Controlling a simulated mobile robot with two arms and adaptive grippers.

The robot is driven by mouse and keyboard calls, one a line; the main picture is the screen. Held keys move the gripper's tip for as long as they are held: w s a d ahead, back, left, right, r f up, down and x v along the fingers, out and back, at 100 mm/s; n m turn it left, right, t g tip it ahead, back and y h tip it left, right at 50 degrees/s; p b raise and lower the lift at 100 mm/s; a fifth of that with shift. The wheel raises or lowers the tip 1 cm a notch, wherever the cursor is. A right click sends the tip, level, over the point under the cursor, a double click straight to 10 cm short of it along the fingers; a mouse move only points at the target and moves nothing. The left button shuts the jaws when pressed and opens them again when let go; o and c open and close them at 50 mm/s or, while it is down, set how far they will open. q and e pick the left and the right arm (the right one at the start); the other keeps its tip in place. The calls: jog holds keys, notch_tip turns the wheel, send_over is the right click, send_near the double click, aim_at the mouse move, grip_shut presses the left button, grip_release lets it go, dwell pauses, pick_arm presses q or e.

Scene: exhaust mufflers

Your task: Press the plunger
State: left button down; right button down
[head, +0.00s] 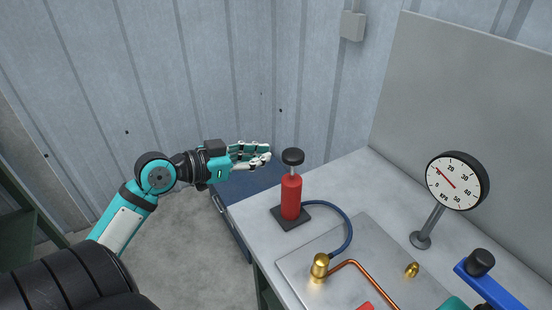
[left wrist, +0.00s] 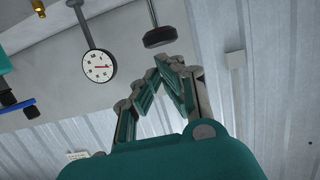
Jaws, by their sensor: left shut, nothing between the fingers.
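The pump has a red cylinder (head: 291,197) standing upright on a dark square base at the bench's near left corner. Its plunger has a round black knob (head: 293,156) on a pale rod, and a length of rod shows above the cylinder, so the plunger is up. In the left wrist view the knob (left wrist: 159,36) is just beyond the fingertips. My left gripper (head: 268,155) is shut and empty, pointing right, to the left of the knob at about its height. A small gap shows between them.
A round gauge (head: 457,181) on a stand is to the right, its needle toward the low end. A blue hose (head: 347,228) runs from the pump to a brass fitting (head: 319,267) on a metal plate. A blue bar (head: 492,288) is at lower right. Corrugated walls stand behind.

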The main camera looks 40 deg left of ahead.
aim_at(289, 157)
pick_arm(q)
jog(key=shift+v, duration=1)
pick_arm(e)
jog(key=shift+f, duration=0.25)
jog(key=shift+s, duration=0.1)
